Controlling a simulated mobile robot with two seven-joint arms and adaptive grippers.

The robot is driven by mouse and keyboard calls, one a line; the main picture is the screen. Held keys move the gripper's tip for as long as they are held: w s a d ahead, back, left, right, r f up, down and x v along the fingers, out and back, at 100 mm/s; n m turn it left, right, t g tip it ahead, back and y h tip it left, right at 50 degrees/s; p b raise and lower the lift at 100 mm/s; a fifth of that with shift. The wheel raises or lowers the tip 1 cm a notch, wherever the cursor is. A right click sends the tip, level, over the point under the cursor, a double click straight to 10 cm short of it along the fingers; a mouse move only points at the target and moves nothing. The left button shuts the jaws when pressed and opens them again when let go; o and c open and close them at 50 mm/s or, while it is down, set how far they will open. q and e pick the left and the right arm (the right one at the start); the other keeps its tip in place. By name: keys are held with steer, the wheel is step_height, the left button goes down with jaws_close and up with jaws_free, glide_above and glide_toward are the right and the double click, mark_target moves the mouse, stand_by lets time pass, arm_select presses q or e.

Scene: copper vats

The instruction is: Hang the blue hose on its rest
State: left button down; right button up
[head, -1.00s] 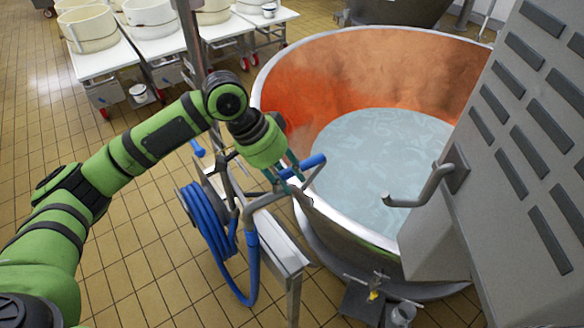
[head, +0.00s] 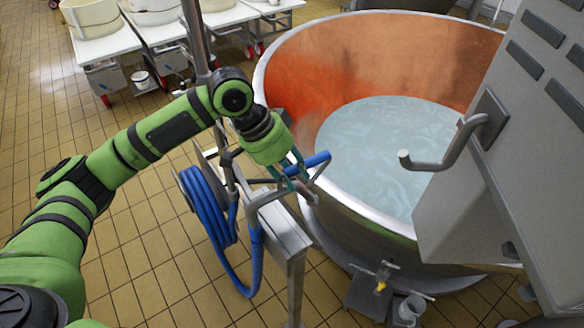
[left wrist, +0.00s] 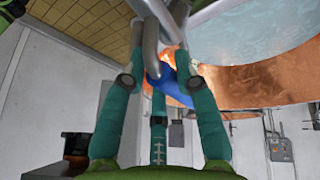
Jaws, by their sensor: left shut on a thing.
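The blue hose (head: 212,215) hangs in a coil beside a metal post (head: 195,40), with a loop dropping to the right. Its end joins a bent grey metal pipe (head: 313,190) with a blue grip (head: 318,160), at the near left rim of the copper vat. My left gripper (head: 290,180) is shut on this end piece. In the left wrist view, grey pipe (left wrist: 152,55) passes between the fingers, with blue (left wrist: 180,88) behind. A bent grey hook (head: 440,160) sticks out from a slotted grey panel; I cannot tell whether it is the rest. My right gripper is out of view.
The copper vat (head: 300,65) holds pale liquid and stands behind and right of the gripper. The slotted grey panel (head: 545,120) overhangs its right side. A small metal stand (head: 285,228) is below the gripper. White tables with tubs stand at the back left. The tiled floor at left is clear.

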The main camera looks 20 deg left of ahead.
arm_select(q)
steer(key=shift+f+b, duration=0.8)
steer(key=shift+f, duration=3.1)
steer(key=shift+s+f+p, duration=0.1)
steer(key=shift+f+p, duration=0.1)
steer(key=shift+p, duration=0.1)
steer(key=c, duration=0.9)
jaws_free()
steer(key=shift+o, duration=0.2)
steer(key=shift+f, duration=0.1)
